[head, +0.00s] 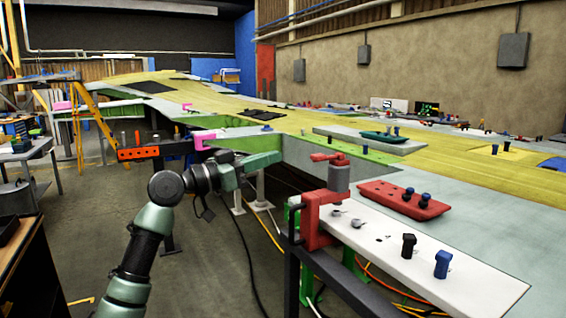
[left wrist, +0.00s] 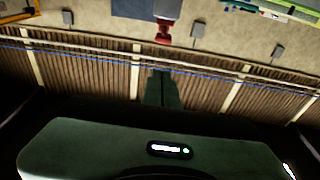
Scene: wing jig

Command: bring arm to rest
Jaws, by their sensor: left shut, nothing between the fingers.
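My left arm rises from the lower left in the head view. Its green left gripper (head: 277,158) points right, in front of the near edge of the long wing jig (head: 285,122). The fingers also show in the left wrist view (left wrist: 163,74), close together and with nothing between them. The gripper is to the left of and above the red clamp (head: 318,215). I cannot tell whether it touches the jig edge behind it. My right gripper is not in view.
A white plate (head: 400,250) with black and blue knobs lies at the front right. A red tray (head: 403,198) and a green tray (head: 379,137) sit on the jig. A yellow ladder (head: 88,120) stands at the left. Cables cross the floor, which is open at the left.

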